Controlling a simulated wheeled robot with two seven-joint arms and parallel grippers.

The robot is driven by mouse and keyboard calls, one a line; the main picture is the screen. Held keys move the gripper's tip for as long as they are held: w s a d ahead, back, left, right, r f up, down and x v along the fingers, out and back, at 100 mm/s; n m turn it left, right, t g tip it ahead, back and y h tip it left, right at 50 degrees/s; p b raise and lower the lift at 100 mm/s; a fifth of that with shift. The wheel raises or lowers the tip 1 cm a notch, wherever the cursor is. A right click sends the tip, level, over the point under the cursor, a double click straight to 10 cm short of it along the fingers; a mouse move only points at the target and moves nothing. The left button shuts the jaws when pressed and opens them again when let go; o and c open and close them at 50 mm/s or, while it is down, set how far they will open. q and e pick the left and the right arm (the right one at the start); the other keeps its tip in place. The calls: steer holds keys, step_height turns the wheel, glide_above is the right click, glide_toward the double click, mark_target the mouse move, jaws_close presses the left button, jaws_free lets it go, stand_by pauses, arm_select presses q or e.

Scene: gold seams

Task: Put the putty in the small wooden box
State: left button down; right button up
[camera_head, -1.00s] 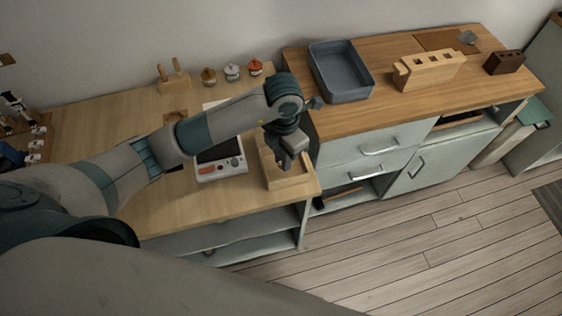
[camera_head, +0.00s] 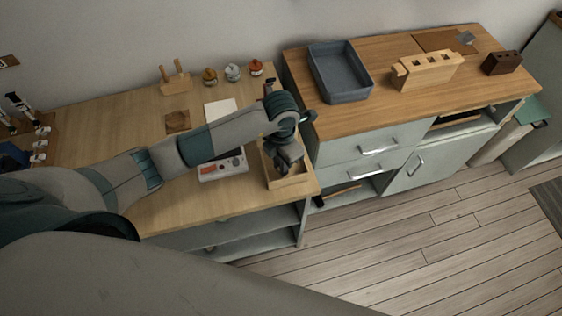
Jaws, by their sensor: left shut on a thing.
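The small wooden box (camera_head: 291,182) stands near the right front corner of the lower wooden counter. My left gripper (camera_head: 286,166) points down at the box, with its fingertips low over or inside its opening. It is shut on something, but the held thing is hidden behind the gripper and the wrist. I cannot make out the putty itself. My right gripper is not in view.
A white device with an orange button (camera_head: 222,170) is left of the box, partly under my arm. Small jars (camera_head: 232,72) and a wooden peg stand (camera_head: 175,77) are at the back. A grey tray (camera_head: 341,72) sits on the counter to the right.

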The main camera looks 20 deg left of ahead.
arm_select(q)
steer(key=shift+f, duration=0.25)
steer(key=c, duration=1.7)
jaws_free()
steer(key=shift+r, duration=0.1)
steer(key=shift+o, duration=0.2)
steer(key=shift+r, duration=0.25)
steer(key=shift+r+b, duration=0.3)
steer(key=shift+r, duration=0.05)
step_height(320, 180, up, 11)
steer(key=b, duration=0.2)
steer(key=shift+b, duration=0.35)
